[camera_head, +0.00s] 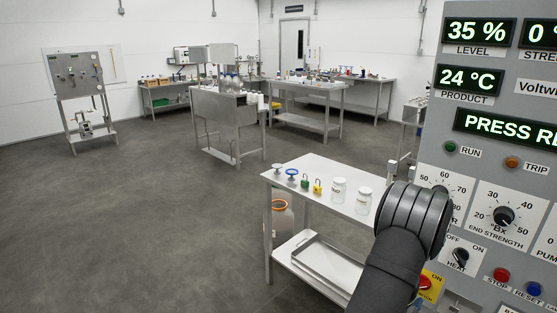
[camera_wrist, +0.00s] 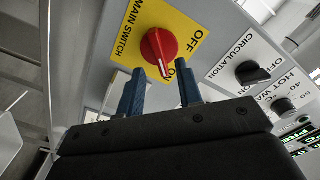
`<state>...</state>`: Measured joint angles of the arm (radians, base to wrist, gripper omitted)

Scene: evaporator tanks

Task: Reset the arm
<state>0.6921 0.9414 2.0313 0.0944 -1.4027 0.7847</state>
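My gripper (camera_wrist: 160,67) is open in the wrist view, its two blue fingers spread apart with nothing seen between them. The red main switch knob (camera_wrist: 157,46) on its yellow plate (camera_wrist: 187,22) is just beyond the fingertips. The knob's white mark points down in the picture, between the fingers; OFF is printed at the upper right. I cannot tell whether a finger touches the panel. In the head view my dark arm (camera_head: 410,225) reaches the control panel (camera_head: 480,165) and hides the gripper. Part of the yellow plate (camera_head: 432,278) shows there.
The panel has a circulation knob (camera_wrist: 252,72), a hot water knob (camera_wrist: 283,106), a red STOP button (camera_head: 502,274) and a blue RESET button (camera_head: 533,289). A steel table (camera_head: 318,175) with jars and padlocks stands close left of the arm. Open floor (camera_head: 130,220) lies further left.

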